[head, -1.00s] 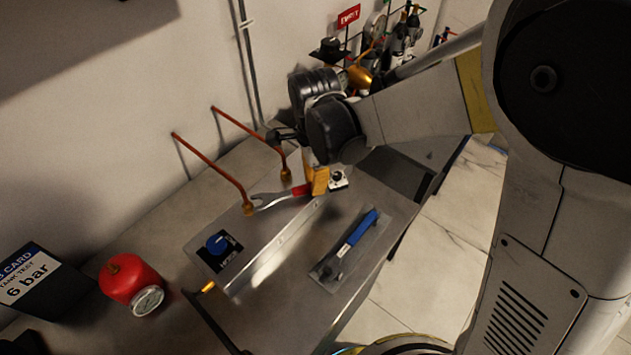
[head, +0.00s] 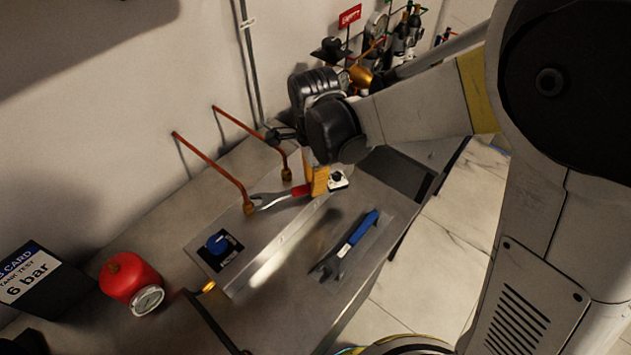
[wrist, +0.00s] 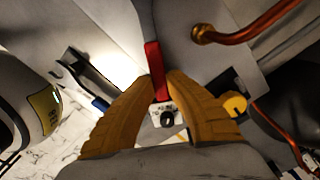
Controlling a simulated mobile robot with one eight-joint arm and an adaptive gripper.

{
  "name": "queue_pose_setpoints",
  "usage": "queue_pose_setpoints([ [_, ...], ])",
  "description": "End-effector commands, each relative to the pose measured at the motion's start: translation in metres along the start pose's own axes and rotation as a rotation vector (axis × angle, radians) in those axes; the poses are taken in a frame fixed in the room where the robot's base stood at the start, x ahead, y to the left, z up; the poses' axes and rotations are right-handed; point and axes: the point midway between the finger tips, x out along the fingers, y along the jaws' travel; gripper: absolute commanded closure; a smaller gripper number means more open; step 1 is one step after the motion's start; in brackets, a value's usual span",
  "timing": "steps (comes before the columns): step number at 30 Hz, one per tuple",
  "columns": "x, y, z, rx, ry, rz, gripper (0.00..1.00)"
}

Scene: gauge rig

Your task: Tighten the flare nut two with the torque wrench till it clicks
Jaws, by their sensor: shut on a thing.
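My gripper (head: 316,182) is shut on the red handle of a wrench (head: 268,199), which lies low over the metal bench block. The wrench's open jaw is at the brass flare nut (head: 249,208) at the foot of the left copper pipe; I cannot tell if it is fully seated. Another brass flare nut (head: 286,174) is at the foot of the right copper pipe. No number shows on either nut. In the wrist view the red handle (wrist: 154,68) stands between my yellow fingers, and its jaw is out of view. A blue-handled wrench (head: 361,229) lies apart on the bench.
A panel with a blue knob (head: 217,244) is in front of the left nut. A white device with a black knob (head: 338,180) is close beside my fingers. A red tank with a gauge (head: 129,278) and a "6 bar" card (head: 30,278) stand at left.

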Motion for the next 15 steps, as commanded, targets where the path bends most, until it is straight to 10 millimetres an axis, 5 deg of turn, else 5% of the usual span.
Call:
queue_pose_setpoints([
  [15, -0.0001, -0.0002, 0.0109, -0.001, 0.000, 0.000, 1.00],
])
